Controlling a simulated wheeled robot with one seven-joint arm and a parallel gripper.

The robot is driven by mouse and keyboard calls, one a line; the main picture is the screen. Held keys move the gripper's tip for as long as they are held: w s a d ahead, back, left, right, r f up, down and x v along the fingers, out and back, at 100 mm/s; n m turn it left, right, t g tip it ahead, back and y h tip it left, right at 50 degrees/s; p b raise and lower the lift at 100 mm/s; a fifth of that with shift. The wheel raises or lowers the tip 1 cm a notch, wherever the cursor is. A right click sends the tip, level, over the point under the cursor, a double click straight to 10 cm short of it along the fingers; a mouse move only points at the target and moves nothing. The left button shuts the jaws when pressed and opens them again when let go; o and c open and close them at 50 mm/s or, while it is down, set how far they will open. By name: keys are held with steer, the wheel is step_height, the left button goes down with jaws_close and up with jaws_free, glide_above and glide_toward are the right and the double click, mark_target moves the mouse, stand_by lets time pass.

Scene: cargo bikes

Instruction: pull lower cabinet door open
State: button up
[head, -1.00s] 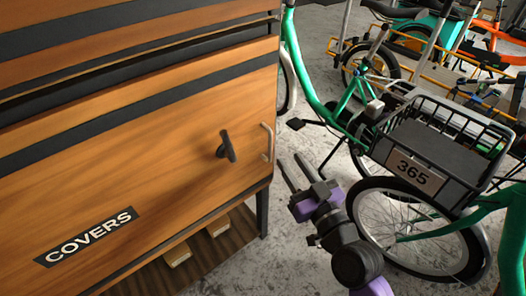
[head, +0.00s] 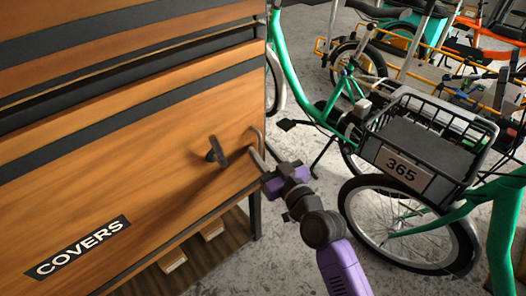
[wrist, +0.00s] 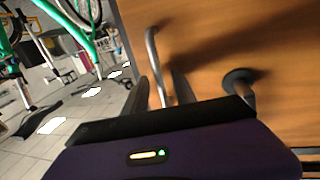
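The lower cabinet door (head: 120,190) is an orange-brown wood panel with a black "COVERS" label (head: 78,247). It looks shut. A slim metal bar handle (head: 258,136) stands upright near its right edge; it also shows in the wrist view (wrist: 152,48). A dark turn latch (head: 217,152) sits left of the handle, and to its right in the wrist view (wrist: 240,82). My gripper (head: 261,156) is at the handle's lower part. In the wrist view its two fingers (wrist: 161,88) are apart, with the bar showing between them. I cannot tell whether they touch it.
A green bike with a black basket (head: 420,150) marked 365 stands close on the right, its wheel (head: 410,225) near my arm. More bikes stand behind. Small boxes (head: 172,259) lie on a shelf under the cabinet. Grey floor (head: 285,255) is open in front.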

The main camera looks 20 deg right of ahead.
steer(key=shift+c, duration=0.4)
jaws_close()
stand_by(1.1)
